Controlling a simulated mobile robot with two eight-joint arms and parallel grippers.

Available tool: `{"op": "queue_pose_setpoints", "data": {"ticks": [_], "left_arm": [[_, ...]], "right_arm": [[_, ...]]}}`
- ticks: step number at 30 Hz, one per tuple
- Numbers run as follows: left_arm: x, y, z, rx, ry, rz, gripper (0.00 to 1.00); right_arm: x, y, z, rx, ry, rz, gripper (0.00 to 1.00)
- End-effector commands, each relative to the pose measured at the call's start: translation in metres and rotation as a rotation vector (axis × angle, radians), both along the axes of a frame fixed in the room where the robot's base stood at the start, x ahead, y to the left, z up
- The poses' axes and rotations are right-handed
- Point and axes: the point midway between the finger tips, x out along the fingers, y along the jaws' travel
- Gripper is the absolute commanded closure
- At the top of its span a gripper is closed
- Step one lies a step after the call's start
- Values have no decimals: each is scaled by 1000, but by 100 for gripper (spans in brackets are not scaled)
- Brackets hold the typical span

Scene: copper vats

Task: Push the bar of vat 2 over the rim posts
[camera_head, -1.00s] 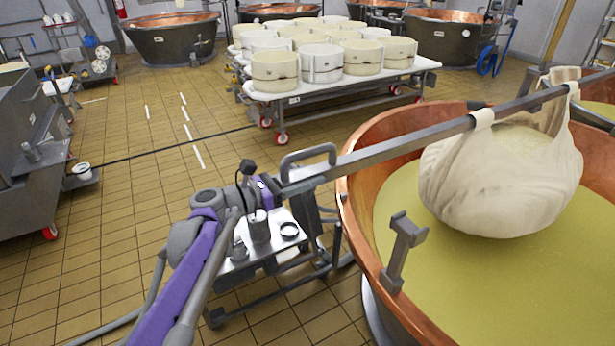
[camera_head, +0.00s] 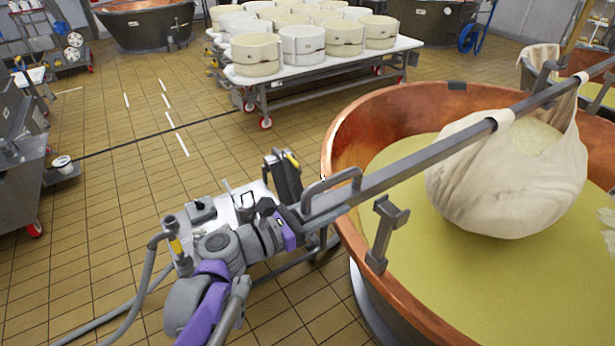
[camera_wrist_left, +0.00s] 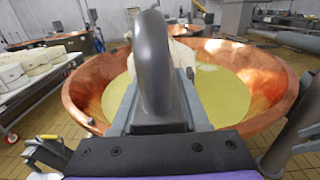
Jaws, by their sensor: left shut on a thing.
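My left gripper (camera_head: 292,215) is shut on the left end of the grey bar (camera_head: 430,157), beside its loop handle (camera_head: 332,183). The handle also fills the middle of the left wrist view (camera_wrist_left: 153,60). The bar crosses above the near left rim of the copper vat (camera_head: 342,125) and slopes up to the right. A pale cloth bag (camera_head: 500,185) hangs from it over the yellow-green liquid (camera_head: 450,270). A grey rim post (camera_head: 385,232) with a forked top stands on the near rim, on the near side of the bar and apart from it. My right gripper is out of view.
A metal cart (camera_head: 235,205) stands behind my left arm, left of the vat. A wheeled table with several white cheese moulds (camera_head: 303,45) stands at the back. Other copper vats (camera_head: 148,25) line the far wall. Tiled floor at the left is open.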

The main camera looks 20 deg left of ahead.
Motion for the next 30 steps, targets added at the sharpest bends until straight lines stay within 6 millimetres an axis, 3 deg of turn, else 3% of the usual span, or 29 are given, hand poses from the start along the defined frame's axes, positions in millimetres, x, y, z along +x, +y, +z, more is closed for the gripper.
{"op": "queue_pose_setpoints", "data": {"ticks": [1,6,20,21,25,30], "left_arm": [[-9,-12,0,4,0,-16,100],[-20,-26,0,4,0,-12,100],[-25,-32,-1,1,1,-9,100],[-25,-32,-1,1,1,-9,50],[-24,-31,-1,1,0,-7,26],[-23,-30,0,1,-1,-3,25]], "right_arm": [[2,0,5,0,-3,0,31],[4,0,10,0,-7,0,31],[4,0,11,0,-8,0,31],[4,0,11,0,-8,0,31],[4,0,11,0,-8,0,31],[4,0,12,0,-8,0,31]]}}
